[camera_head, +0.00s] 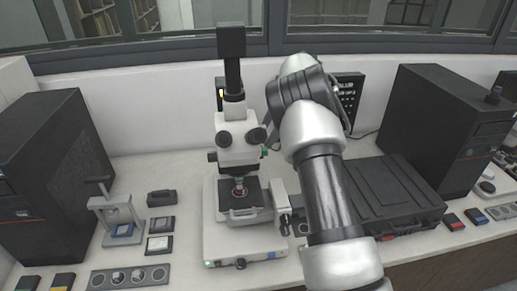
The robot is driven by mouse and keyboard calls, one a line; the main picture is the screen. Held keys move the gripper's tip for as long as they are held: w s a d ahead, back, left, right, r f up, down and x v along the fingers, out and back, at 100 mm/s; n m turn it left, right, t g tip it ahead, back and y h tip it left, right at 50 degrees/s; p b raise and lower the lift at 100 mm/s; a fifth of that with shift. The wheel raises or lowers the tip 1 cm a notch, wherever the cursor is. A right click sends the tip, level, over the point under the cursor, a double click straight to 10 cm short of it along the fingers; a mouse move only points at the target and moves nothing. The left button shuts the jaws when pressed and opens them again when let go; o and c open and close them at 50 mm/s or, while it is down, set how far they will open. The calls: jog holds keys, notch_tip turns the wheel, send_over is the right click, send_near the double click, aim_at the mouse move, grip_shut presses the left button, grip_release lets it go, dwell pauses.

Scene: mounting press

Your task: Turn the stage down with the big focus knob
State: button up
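The microscope (238,152) stands upright on its white base, with a dark stage (254,191) under the objective (239,184). A small dark knob-like part (285,224) shows at the right of the stage, below a white block (279,194). I cannot tell whether it is the big focus knob. My arm rises in front, right of the microscope, and bends over at the top. A grey part of its end (269,131) shows beside the eyepieces, mostly hidden behind the arm. Its fingers cannot be made out, and no contact with a knob shows.
A small hand press (116,212) and a dark computer tower (52,175) stand at the left. A strip with round parts (130,277) lies in front. A black case (393,190) and a second tower (438,125) stand at the right, behind my arm.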

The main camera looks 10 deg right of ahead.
jog(key=x, duration=0.8)
jog(key=shift+c, duration=0.4)
jog(key=c, duration=1)
jog(key=shift+o, duration=0.2)
